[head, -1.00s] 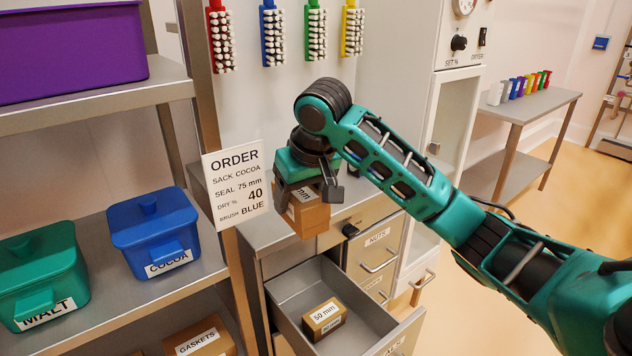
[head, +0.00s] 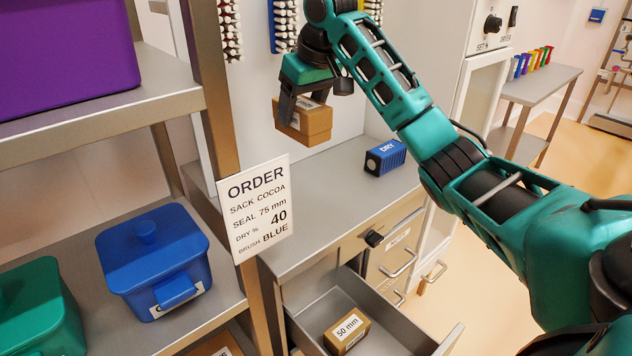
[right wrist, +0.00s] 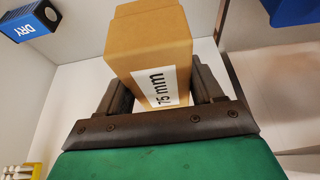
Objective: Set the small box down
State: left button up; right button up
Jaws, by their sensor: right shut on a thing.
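A small brown cardboard box (head: 304,121) is in my right gripper (head: 305,98), held above the grey counter top (head: 335,190). In the right wrist view the box (right wrist: 150,52) sits between the two dark fingers of the gripper (right wrist: 165,95), and its white label reads 75 mm. The fingers are shut on its sides. My left gripper is not in view.
A blue DRY box (head: 385,157) stands on the counter to the right. Below, an open drawer (head: 400,330) holds a box labelled 50 mm (head: 347,331). An ORDER sign (head: 255,207) hangs on the shelf post at left. The counter's front part is clear.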

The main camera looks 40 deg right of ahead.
notch_tip(320, 180, down, 19)
jog(key=shift+s+r, duration=0.1)
jog(key=shift+s, duration=0.05)
dwell(0.4)
jog(key=shift+f, duration=0.2)
jog(key=o, duration=1.1)
jog(key=shift+o, duration=0.2)
jog(key=v, duration=1.2)
jog(key=shift+s+r, duration=0.1)
